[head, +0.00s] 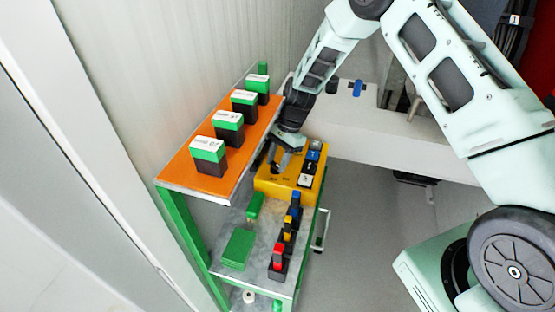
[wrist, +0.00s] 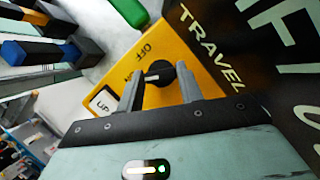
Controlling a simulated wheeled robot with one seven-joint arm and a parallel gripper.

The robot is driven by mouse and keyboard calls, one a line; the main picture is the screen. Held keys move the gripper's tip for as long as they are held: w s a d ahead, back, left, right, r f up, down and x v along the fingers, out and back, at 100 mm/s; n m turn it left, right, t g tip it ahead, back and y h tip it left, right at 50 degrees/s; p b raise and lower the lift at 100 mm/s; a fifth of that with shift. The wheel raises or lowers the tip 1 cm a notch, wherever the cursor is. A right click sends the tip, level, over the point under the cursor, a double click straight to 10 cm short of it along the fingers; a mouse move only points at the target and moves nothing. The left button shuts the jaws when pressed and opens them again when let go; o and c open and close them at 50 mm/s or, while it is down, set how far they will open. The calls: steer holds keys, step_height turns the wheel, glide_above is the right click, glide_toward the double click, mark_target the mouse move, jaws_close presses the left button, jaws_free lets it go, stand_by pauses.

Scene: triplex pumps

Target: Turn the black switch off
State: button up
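The black switch (wrist: 159,72) is a round knob on a yellow control box (wrist: 182,38), seen in the wrist view. "Off" is printed above it, and partly hidden lettering ending in "N" is at its left. A pale mark on the knob faces left, toward that lettering. My gripper (wrist: 161,78) is open, with one finger on each side of the knob; I cannot tell whether either finger touches it. In the head view, my gripper (head: 279,158) is over the left part of the yellow box (head: 268,184), hiding the switch.
A white "UP" button (wrist: 103,100) is close to the left finger. An orange shelf (head: 192,178) with several green-and-black blocks stands close left of my wrist. Coloured switches (head: 287,235) and a green box (head: 239,248) are on the lower shelf. Open floor (head: 365,235) lies right.

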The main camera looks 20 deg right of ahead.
steer(key=shift+m, duration=0.3)
steer(key=m+t+b, duration=0.1)
steer(key=m, duration=0.2)
steer(key=m+t+b, duration=0.1)
steer(key=m, duration=0.2)
steer(key=shift+s+t, duration=0.15)
steer(key=shift+t, duration=0.15)
steer(key=m+t, duration=0.1)
steer(key=m, duration=0.1)
steer(key=m+t+b, duration=0.1)
steer(key=m, duration=0.2)
steer(key=shift+s+b, duration=0.1)
steer(key=shift+b, duration=0.2)
steer(key=shift+m+h, duration=0.3)
steer(key=o, duration=0.7)
steer(key=shift+r, duration=0.15)
steer(key=v, duration=1.7)
steer(key=shift+r, duration=0.1)
